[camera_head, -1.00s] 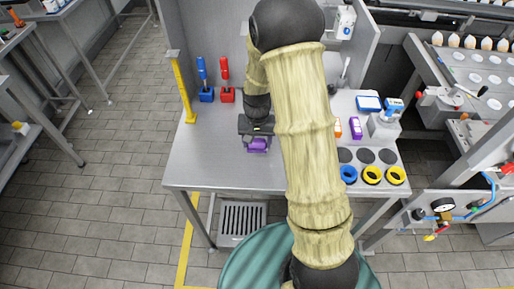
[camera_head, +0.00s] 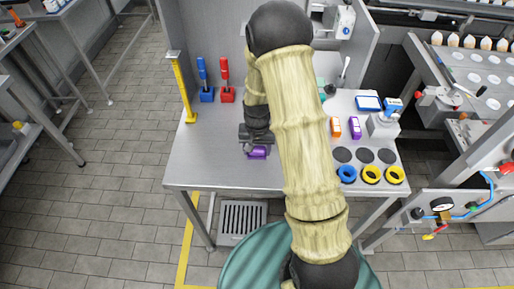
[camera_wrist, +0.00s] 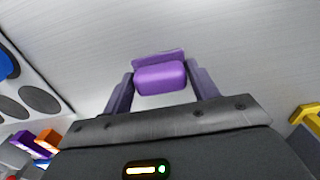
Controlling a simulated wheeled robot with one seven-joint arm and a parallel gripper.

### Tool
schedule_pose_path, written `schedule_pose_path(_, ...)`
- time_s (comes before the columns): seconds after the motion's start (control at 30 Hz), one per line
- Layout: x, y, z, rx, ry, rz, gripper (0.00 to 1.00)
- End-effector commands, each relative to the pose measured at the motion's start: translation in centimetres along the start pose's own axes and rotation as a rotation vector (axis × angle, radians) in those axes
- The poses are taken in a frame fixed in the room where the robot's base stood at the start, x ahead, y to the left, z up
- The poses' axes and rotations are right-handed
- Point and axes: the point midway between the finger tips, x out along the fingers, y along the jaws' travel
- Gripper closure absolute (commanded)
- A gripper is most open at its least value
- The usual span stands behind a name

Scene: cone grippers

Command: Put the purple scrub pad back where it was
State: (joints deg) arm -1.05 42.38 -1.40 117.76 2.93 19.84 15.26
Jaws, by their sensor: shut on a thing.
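The purple scrub pad (camera_head: 257,153) is at the front-middle of the steel table, left of my arm. My gripper (camera_head: 256,148) is shut on it. In the wrist view the pad (camera_wrist: 160,76) shows as a purple block with a wider flat strip behind it, held between the two fingers of my gripper (camera_wrist: 160,82). The bare table surface lies behind it in that view. I cannot tell whether the pad touches the table or hangs just above it.
Right of my arm are an orange item (camera_head: 336,127), a purple item (camera_head: 355,128), dark round spots, a blue ring (camera_head: 347,174) and yellow rings (camera_head: 371,175). Blue (camera_head: 206,95) and red (camera_head: 227,95) handled tools and a yellow post (camera_head: 183,88) stand left. The table's left front is clear.

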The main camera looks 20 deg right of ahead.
Motion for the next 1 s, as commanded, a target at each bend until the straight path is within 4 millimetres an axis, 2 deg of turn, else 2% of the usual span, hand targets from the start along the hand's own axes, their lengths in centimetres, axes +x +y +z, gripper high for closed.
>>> schedule_pose_path(0.03, 0.1, 0.0, 0.0, 0.0, 0.0, 0.0, 0.37)
schedule_pose_path(0.13, 0.1, 0.0, 0.0, 0.0, 0.0, 0.0, 0.19)
schedule_pose_path(0.57, -0.7, 0.0, 0.0, 0.0, 0.001, 0.0, 0.19)
schedule_pose_path(0.77, -3.3, 0.0, -0.1, 0.0, 0.004, -0.001, 0.19)
schedule_pose_path(1.0, -7.8, -0.1, -0.1, -0.001, 0.005, -0.001, 0.19)
